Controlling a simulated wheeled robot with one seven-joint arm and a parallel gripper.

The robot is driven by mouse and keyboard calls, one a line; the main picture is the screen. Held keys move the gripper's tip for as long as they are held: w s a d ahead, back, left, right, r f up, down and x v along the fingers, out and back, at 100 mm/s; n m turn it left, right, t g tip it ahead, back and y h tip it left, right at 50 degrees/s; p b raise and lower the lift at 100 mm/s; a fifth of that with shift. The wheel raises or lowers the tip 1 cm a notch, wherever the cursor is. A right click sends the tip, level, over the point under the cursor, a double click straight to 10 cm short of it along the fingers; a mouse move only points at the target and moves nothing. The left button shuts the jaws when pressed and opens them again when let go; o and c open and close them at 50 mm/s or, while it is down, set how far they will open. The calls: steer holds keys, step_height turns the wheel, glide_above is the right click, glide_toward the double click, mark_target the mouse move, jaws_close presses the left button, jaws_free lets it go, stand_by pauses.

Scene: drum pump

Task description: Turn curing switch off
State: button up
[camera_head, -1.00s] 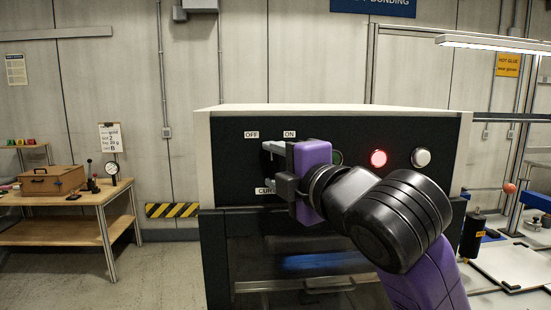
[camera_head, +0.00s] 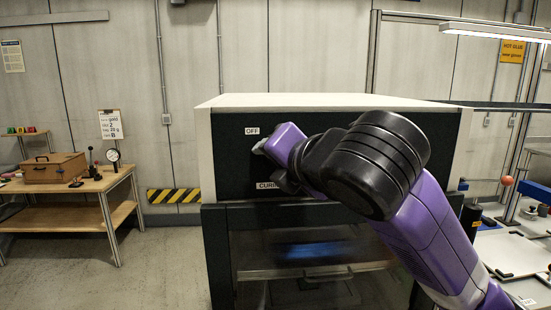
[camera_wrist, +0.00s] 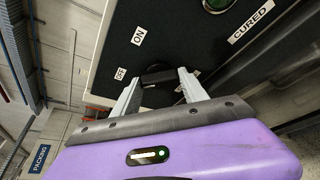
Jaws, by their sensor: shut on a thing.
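The curing switch is a dark knob (camera_wrist: 158,76) on the black front panel of the cabinet, seen in the wrist view between my fingers. My gripper (camera_wrist: 160,92) is shut on it, one pale finger on each side. In the wrist view the OFF label (camera_wrist: 120,73) lies left of the knob and the ON label (camera_wrist: 138,36) above it. In the head view my gripper (camera_head: 262,147) is tilted at the panel, just below the OFF label (camera_head: 252,131). There the knob and the ON label are hidden behind my gripper and arm.
A green lamp (camera_wrist: 217,4) and a CURED label (camera_wrist: 251,22) are on the same panel. The white-topped cabinet (camera_head: 330,101) has a glazed door with a handle (camera_head: 330,281) below. A wooden bench (camera_head: 95,187) stands at left, with clear floor between.

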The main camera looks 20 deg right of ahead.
steer(key=shift+f, duration=0.15)
stand_by(0.3)
steer(key=o, duration=1.4)
steer(key=b+v, duration=0.1)
steer(key=v, duration=0.6)
steer(key=shift+s+a+r, duration=0.1)
steer(key=shift+s+r, duration=0.15)
steer(key=shift+s, duration=0.1)
